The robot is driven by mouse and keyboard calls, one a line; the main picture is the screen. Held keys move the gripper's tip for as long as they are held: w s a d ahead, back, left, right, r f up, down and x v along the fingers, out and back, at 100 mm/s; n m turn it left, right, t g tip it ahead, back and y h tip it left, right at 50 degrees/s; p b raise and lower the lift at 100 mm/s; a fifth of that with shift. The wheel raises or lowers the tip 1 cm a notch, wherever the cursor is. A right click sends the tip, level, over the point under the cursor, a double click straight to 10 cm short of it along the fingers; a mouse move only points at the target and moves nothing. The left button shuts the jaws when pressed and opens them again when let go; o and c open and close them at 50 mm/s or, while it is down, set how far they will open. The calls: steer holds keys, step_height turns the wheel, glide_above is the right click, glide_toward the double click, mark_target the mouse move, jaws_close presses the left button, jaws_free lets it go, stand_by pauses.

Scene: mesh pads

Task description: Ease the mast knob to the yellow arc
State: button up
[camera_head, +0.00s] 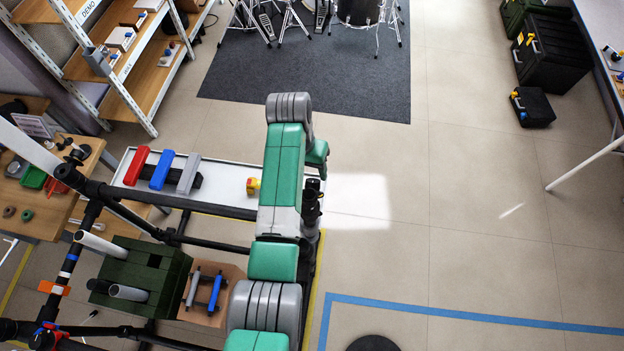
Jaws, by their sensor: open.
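I cannot make out a mast knob with a yellow arc for certain in this view. A dark pipe frame (93,208) at the left carries an orange clamp (54,288) and blue and red bands. My green and grey arm reaches up the middle of the picture. The dark parts beside its right edge look like my gripper (312,205), mostly hidden by the arm. Its fingertips do not show clearly, and I see nothing held there.
The white tray (225,180) holds red (136,166), blue (162,170) and grey (189,173) handles and a small yellow box with a red button (253,186). A green block (150,270) with tubes stands at lower left. Open floor (480,210) lies to the right.

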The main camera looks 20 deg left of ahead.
mark_target(312, 181)
steer(key=f, duration=0.3)
steer(key=d+f, duration=0.1)
steer(key=f, duration=0.2)
steer(key=shift+c, duration=0.5)
steer(key=c, duration=0.9)
steer(key=shift+r, duration=0.1)
